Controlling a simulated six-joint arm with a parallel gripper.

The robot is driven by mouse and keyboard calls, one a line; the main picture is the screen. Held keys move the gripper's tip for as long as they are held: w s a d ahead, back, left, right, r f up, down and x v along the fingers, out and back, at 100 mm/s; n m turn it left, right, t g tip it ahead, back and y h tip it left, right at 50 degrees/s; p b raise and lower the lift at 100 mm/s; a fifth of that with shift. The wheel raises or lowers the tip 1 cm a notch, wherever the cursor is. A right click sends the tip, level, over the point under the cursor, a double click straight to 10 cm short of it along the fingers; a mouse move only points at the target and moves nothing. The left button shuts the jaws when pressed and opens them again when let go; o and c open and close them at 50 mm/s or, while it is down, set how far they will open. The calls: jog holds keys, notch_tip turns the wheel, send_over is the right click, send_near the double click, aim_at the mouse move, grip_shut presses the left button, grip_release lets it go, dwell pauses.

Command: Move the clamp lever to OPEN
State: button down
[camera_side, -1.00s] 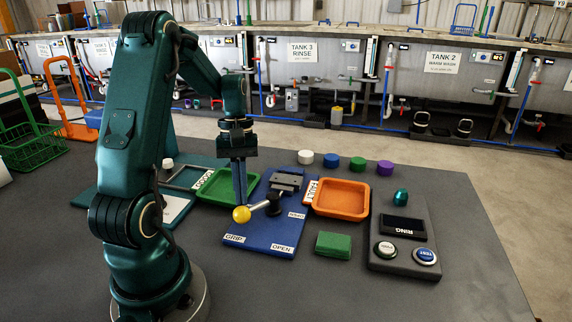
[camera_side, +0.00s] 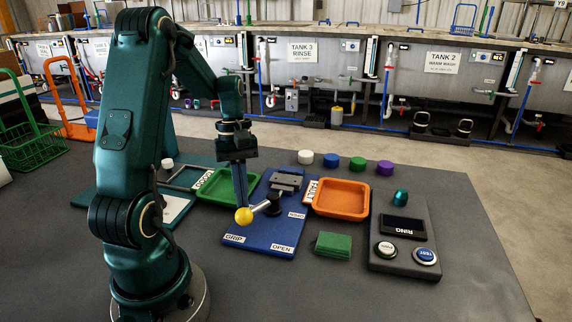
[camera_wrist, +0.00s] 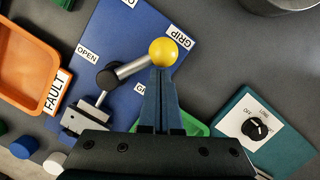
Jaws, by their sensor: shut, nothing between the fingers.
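The clamp lever is a grey rod with a yellow ball knob (camera_side: 244,216), and it also shows in the wrist view (camera_wrist: 163,52). The rod runs from a black pivot (camera_side: 273,204) on the blue plate (camera_side: 262,226). The knob end points to the GRIP label (camera_side: 234,238) side, away from the OPEN label (camera_side: 281,249). My gripper (camera_side: 241,205) is shut and empty, pointing down with its fingertips right at the knob. In the wrist view the fingertips (camera_wrist: 160,72) meet the knob's lower edge; contact looks likely but is not certain.
A green tray (camera_side: 215,199) lies left of the plate and an orange tray (camera_side: 341,213) right of it. A green block (camera_side: 333,244) and a button panel (camera_side: 398,262) stand further right. The table in front of the plate is clear.

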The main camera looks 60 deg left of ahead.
aim_at(251, 213)
jog(key=d+n, duration=0.1)
jog(key=n, duration=0.1)
jog(key=d+n, duration=0.1)
jog(key=shift+d+n+t, duration=0.25)
jog(key=shift+n+t, duration=0.15)
jog(key=d+n, duration=0.1)
jog(key=n, duration=0.1)
jog(key=d+n, duration=0.1)
jog(key=shift+w+n+t, duration=0.35)
jog(key=shift+n+t, duration=0.05)
jog(key=shift+w+d+n, duration=0.45)
jog(key=shift+d+n, duration=0.15)
jog(key=shift+n, duration=0.6)
jog(key=shift+w+d, duration=0.4)
jog(key=shift+w, duration=0.1)
jog(key=shift+w+d, duration=0.1)
jog(key=shift+s+a, duration=0.3)
jog(key=shift+s+a+r+t, duration=0.15)
jog(key=shift+s+a+r, duration=0.1)
jog(key=shift+s+a, duration=0.4)
jog(key=shift+s+a+r+t, duration=0.15)
jog(key=shift+s+a+r, duration=0.1)
jog(key=shift+s+a, duration=0.35)
jog(key=d+v, duration=0.1)
jog(key=v, duration=0.8)
jog(key=shift+r, duration=0.4)
